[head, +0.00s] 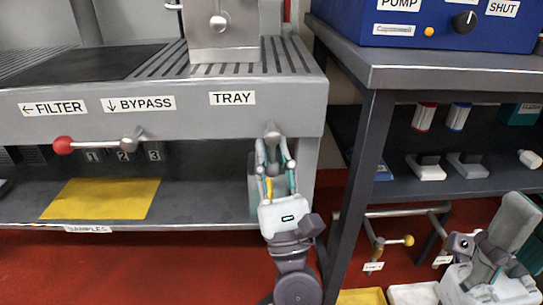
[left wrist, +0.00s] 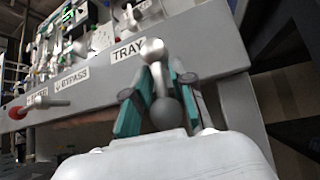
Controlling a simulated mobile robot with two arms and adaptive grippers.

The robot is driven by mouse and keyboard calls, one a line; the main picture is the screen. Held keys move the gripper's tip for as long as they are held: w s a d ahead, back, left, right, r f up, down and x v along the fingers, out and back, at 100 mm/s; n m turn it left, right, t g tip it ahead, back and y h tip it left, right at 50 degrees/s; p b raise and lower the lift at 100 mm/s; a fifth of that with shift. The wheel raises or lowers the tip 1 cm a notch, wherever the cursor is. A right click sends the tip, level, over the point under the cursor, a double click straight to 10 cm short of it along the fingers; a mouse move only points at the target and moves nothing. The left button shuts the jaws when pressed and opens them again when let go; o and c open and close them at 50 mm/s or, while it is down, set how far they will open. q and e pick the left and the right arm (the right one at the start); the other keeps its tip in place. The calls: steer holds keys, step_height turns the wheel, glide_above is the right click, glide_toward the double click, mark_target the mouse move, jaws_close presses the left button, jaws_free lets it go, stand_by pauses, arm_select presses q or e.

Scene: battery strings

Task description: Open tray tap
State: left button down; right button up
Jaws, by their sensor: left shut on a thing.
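The tray tap (head: 272,131) sits on the grey machine's front, right of and below the "TRAY" label (head: 232,98). Its metal hub (left wrist: 153,49) shows in the left wrist view, with a lever hanging down to a dark ball knob (left wrist: 167,113). My left gripper (head: 276,168) is below the hub, pointing up, with its teal-padded fingers on both sides of the lever, shut on it. The fingers hide part of the lever in the head view. My right gripper (head: 488,250) is partly in view at the lower right, away from the tap.
A red-knobbed lever (head: 95,143) sits under the "FILTER" and "BYPASS" labels. A yellow mat (head: 101,198) lies on the shelf below. A dark table leg (head: 358,185) stands close right of my left gripper. A blue pump unit (head: 430,28) stands on that table.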

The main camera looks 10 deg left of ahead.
arm_select(q)
steer(key=shift+w+f, duration=0.1)
steer(key=shift+f, duration=0.2)
steer(key=c, duration=1.2)
jaws_free()
steer(key=shift+r, duration=0.1)
steer(key=v, duration=1.2)
